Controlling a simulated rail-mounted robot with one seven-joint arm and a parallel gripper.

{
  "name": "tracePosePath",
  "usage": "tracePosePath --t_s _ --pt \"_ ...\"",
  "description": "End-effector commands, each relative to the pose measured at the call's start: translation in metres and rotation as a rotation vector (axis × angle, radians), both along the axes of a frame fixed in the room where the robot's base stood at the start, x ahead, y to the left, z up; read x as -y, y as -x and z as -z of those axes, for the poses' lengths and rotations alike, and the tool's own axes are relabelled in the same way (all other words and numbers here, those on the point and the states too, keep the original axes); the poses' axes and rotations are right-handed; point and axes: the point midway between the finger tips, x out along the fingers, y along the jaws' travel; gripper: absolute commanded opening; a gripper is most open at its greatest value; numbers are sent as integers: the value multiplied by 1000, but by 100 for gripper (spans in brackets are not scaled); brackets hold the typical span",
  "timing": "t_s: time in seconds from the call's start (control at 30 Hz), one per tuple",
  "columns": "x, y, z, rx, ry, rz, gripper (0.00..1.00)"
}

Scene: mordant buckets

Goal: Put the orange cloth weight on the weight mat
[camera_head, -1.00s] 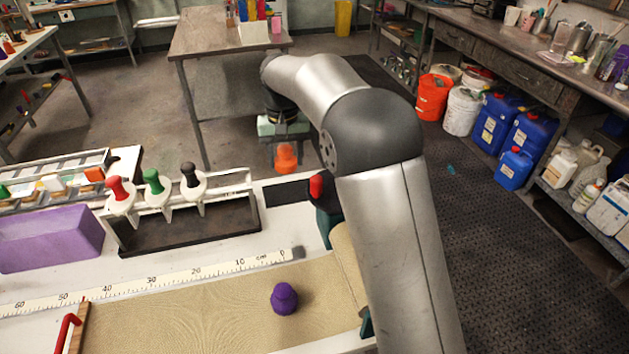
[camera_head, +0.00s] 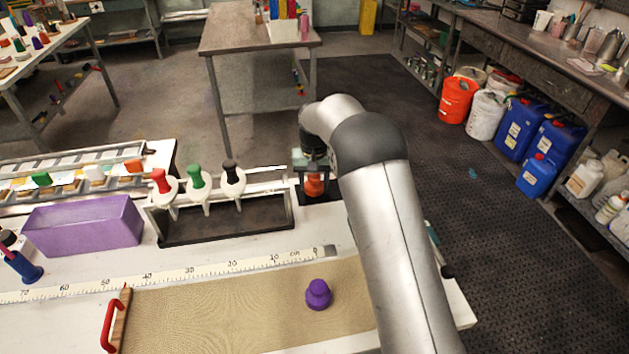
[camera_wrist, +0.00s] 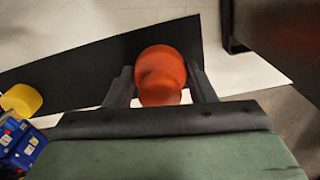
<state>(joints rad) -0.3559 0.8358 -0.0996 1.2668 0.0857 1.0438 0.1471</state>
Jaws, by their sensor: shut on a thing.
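The orange cloth weight (camera_head: 314,186) is held between the fingers of my gripper (camera_head: 313,172), at the far edge of the table right of the stamp rack. In the wrist view the orange weight (camera_wrist: 161,74) sits between the two dark fingertips (camera_wrist: 163,88). The weight mat, a flat black strip (camera_wrist: 75,85), shows under and beside the weight on the white table. The weight overlaps the mat in the wrist view; I cannot tell whether it touches it. My arm hides part of the mat in the head view.
A black rack (camera_head: 225,220) with red, green and black-handled tools stands just left of my gripper. A purple weight (camera_head: 318,294) sits on the beige cloth (camera_head: 220,312). A yellow thing (camera_wrist: 21,100) shows in the wrist view.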

Motion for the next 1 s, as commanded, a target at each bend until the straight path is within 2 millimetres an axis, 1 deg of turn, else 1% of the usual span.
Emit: tracePosePath --t_s 0.4,0.43,0.47,0.5,0.77,0.87,0.97,1.0 --pt "0 -1 8 3 -1 1 12" --pt "0 0 8 2 0 1 58" --pt "0 0 7 1 0 1 66" --pt "0 0 7 1 0 1 72" --pt "0 0 6 2 0 1 72" --pt "0 0 0 3 -1 0 72" --pt "0 -1 -12 6 -3 1 72" --pt "0 -1 -19 5 -2 1 72"
